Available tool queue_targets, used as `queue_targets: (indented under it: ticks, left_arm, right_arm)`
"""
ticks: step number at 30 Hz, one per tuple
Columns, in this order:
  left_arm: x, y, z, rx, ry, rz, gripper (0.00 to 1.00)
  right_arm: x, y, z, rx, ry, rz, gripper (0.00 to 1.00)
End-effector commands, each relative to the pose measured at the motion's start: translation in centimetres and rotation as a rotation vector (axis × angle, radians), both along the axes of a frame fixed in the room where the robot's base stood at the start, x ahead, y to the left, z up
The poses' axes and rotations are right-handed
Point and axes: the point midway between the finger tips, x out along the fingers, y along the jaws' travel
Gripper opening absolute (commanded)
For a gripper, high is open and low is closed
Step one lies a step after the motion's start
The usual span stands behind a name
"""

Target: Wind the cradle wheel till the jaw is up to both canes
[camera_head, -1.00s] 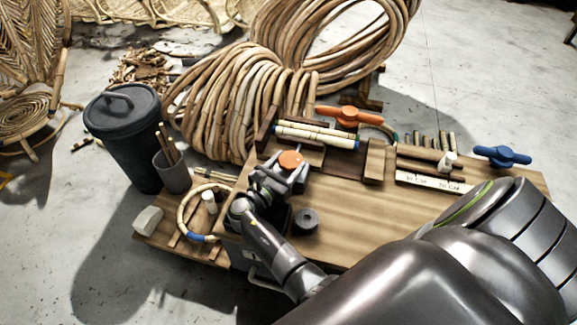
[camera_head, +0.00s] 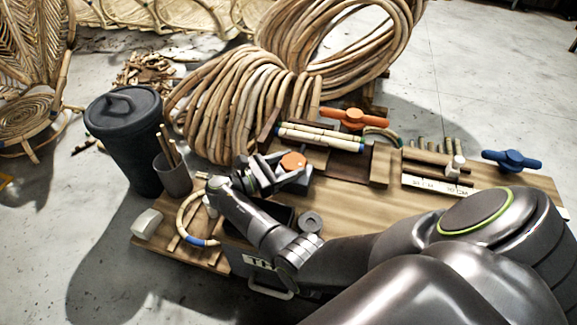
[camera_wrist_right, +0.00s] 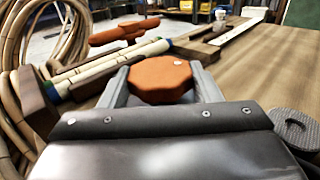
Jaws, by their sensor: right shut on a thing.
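The orange knob-like wheel (camera_head: 293,161) is at the near left end of the cradle. My right gripper (camera_head: 285,172) is shut on it; in the right wrist view, the fingers stand on either side of the orange wheel (camera_wrist_right: 160,80). Two pale canes (camera_head: 320,137) with blue bands lie side by side in the wooden cradle (camera_head: 347,168) behind the wheel; the canes (camera_wrist_right: 112,66) also show in the right wrist view. Wooden blocks border them. I cannot tell which part is the jaw, or whether it touches either cane. My left gripper is not in view.
An orange winged handle (camera_head: 353,118) stands behind the canes, and a blue one (camera_head: 510,160) at the bench's right. A grey ring (camera_head: 310,222) lies on the bench (camera_head: 400,205) near my arm. Coiled rattan (camera_head: 235,100), a dark bin (camera_head: 125,140) and a cup (camera_head: 173,175) stand left.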

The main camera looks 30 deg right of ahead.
Motion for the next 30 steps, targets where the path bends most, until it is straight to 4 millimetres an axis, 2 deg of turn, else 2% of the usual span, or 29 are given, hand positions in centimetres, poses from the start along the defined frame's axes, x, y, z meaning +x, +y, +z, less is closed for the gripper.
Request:
queue_targets:
  ticks: [17, 18, 22, 30]
  left_arm:
    - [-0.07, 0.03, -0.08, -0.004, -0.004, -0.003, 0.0]
    - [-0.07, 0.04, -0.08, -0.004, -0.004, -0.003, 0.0]
    - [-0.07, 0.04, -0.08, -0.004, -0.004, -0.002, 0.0]
    - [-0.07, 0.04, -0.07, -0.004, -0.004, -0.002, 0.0]
  right_arm:
    - [0.13, -0.15, 0.21, -0.004, -0.004, -0.018, 0.34]
    - [0.12, -0.15, 0.21, -0.004, -0.004, -0.018, 0.62]
    - [0.08, -0.11, 0.15, -0.003, -0.003, -0.019, 0.79]
    - [0.03, -0.05, 0.07, -0.001, -0.001, -0.019, 0.79]
